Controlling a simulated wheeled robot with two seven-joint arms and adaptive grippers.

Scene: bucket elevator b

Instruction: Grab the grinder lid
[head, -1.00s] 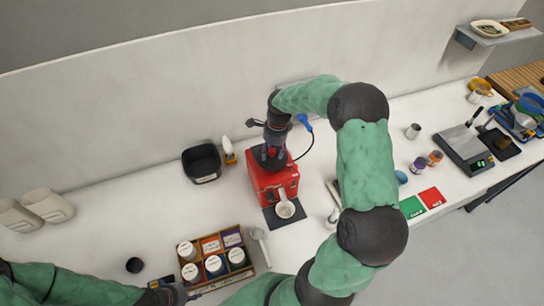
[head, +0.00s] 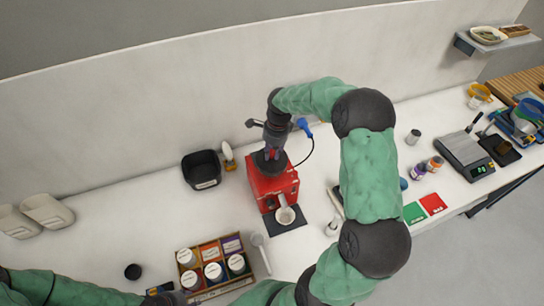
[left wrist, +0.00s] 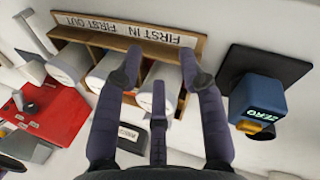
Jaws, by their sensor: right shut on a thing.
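The red grinder (head: 273,190) stands upright near the middle of the counter, with a white cup (head: 285,215) at its front on a dark mat. My right gripper (head: 270,152) reaches down from above onto the grinder's dark top and is shut on the grinder lid. The lid is mostly hidden by the fingers, and I cannot tell whether it is lifted off. My left gripper (left wrist: 162,75) is open and empty in the left wrist view, over the wooden rack with white-lidded jars. In the head view it is at the bottom edge, partly cut off.
The wooden rack (left wrist: 125,28) holds several jars. A blue device (left wrist: 257,105) is beside it. A black bin (head: 201,169) stands left of the grinder. A blue plug and cable (head: 308,128) lie behind it. A scale (head: 464,151) is at the right. The counter's left part is largely clear.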

